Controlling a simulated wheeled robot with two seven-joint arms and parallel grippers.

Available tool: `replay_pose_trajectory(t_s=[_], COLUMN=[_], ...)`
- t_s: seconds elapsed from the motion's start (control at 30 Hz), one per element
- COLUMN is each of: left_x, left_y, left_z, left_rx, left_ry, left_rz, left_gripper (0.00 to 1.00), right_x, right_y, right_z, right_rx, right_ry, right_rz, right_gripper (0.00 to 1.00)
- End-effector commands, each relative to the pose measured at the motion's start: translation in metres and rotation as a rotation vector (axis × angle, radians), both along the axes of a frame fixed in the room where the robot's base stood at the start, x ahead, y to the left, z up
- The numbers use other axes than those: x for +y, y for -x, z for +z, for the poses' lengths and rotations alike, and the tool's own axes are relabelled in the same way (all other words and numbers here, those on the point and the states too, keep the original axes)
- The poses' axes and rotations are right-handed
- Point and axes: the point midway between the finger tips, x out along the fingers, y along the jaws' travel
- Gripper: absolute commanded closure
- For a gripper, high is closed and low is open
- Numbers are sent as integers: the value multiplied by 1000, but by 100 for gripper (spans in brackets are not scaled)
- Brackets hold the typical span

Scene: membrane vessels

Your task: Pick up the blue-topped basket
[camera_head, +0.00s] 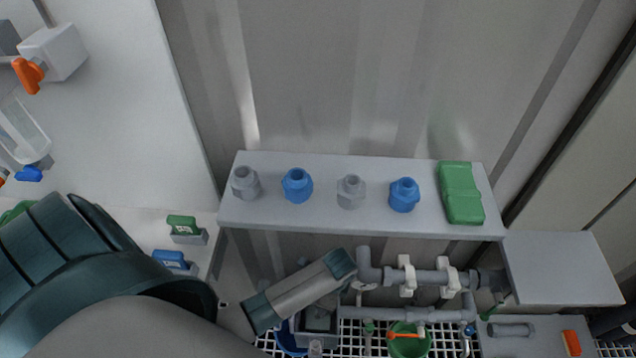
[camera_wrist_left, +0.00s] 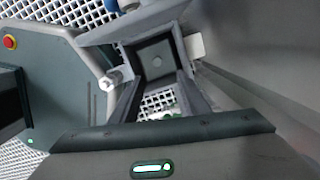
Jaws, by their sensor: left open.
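A small grey piece with a blue top (camera_head: 170,259) sits on the pale surface at the left in the head view, close to my large arm link. It is the best match for the blue-topped basket, but its body is partly hidden. A similar green-topped piece (camera_head: 183,225) stands just behind it. My left gripper (camera_wrist_left: 158,88) is open in the left wrist view. My right gripper is not in view.
A grey shelf (camera_head: 325,217) holds two grey fittings, two blue fittings and a green block (camera_head: 460,193). Below are grey pipes (camera_head: 385,276), a green bucket (camera_head: 408,346) and white grating. A corrugated wall stands behind. A grey box (camera_head: 565,268) is at right.

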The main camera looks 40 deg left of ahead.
Motion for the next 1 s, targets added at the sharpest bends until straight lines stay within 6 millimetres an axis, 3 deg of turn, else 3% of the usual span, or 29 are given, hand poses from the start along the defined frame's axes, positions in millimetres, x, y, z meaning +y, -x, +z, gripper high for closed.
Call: replay_pose_trajectory(t_s=[0.1, 0.3, 0.53, 0.83, 1.0], left_x=[2, 6, 7, 7, 9], left_y=[2, 3, 3, 3, 7], left_z=[-23, -50, -58, -59, -73], left_rx=[3, 1, -1, 0, 2], left_ry=[0, -1, 0, 0, 1], left_rz=[2, 1, 0, 1, 1], left_gripper=[58, 58, 58, 58, 58], right_x=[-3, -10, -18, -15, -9], right_y=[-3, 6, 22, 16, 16], right_z=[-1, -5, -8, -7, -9], right_rx=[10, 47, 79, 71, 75], right_ry=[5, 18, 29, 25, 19], right_rz=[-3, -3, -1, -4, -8], right_gripper=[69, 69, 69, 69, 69])
